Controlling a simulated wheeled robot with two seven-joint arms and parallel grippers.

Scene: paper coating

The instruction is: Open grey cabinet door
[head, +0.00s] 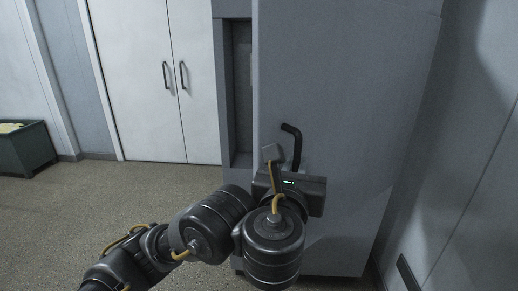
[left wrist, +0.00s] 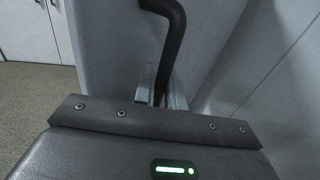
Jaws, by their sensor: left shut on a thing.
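The grey cabinet door (head: 345,100) is a large flat panel in the middle of the head view. It stands ajar, with a dark recess of the cabinet (head: 241,90) showing along its left edge. A black bent handle (head: 292,135) is on the door near its left edge; it also shows in the left wrist view (left wrist: 172,35). My left gripper (head: 288,168) is shut on the lower part of the handle, its two fingers either side of the bar (left wrist: 161,92). The lower end of the handle is hidden by the gripper. My right gripper is not in view.
White double doors (head: 170,80) with two dark handles stand at the back left. A dark green bin (head: 28,148) is at the far left. A grey wall (head: 460,190) stands close on the right. The speckled floor (head: 100,200) at the left is clear.

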